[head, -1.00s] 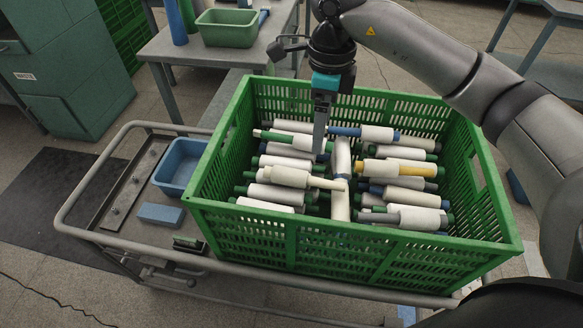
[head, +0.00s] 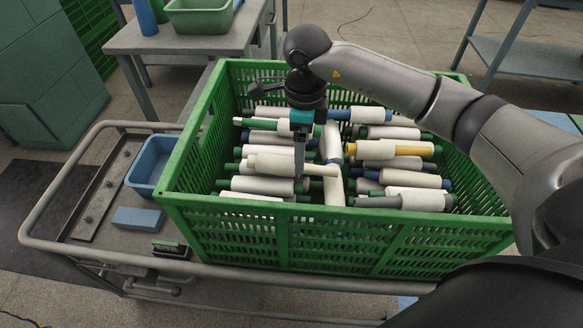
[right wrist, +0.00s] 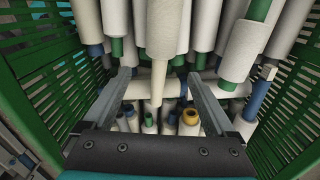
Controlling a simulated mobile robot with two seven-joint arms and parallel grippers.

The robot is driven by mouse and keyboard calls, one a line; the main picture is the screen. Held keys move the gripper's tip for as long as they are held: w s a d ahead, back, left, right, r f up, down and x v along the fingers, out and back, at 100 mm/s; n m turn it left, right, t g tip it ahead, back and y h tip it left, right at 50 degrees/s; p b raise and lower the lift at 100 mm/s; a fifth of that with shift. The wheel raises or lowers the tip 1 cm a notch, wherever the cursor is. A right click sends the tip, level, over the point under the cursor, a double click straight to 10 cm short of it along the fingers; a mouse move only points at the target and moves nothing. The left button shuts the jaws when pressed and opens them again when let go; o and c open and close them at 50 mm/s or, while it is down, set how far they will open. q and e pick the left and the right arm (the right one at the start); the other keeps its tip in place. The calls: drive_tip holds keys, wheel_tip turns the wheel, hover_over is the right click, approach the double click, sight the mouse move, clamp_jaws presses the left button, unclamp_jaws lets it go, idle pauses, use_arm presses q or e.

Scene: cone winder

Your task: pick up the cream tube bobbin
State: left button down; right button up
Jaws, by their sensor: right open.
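The cream tube bobbin (head: 272,164) lies on top of the pile in the crate, its white yarn body to the left and its bare, tapering cream tube pointing right. In the right wrist view its cream tube (right wrist: 159,82) runs between my two fingers, with clear gaps on both sides. My right gripper (head: 299,170) points down over the bobbin near where yarn meets tube. It also shows in the right wrist view (right wrist: 158,80), open, one finger on each side of the tube. The fingers hide part of the bobbin in the head view. My left gripper is not in view.
The green crate (head: 290,228) has high slatted walls around the pile. Several white bobbins with green, blue or grey tubes lie close by, and one has a yellow tube (head: 413,150). A white bobbin (head: 333,185) lies crosswise beside the cream tube. A blue bin (head: 150,163) stands left of the crate.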

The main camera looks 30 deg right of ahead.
sight(293, 167)
drive_tip(key=shift+a+f, duration=0.1)
drive_tip(key=shift+f, duration=0.45)
wheel_tip(293, 167, down, 4)
drive_tip(key=shift+r+b, duration=0.15)
drive_tip(key=shift+b, duration=0.6)
drive_tip(key=shift+f, duration=0.35)
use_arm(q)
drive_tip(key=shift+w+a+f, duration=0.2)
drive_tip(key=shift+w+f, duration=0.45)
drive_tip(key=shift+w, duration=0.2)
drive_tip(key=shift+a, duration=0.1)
use_arm(e)
drive_tip(key=shift+c, duration=0.4)
drive_tip(key=shift+c, duration=0.7)
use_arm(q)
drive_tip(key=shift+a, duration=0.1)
use_arm(e)
drive_tip(key=shift+w+r, duration=0.1)
clamp_jaws()
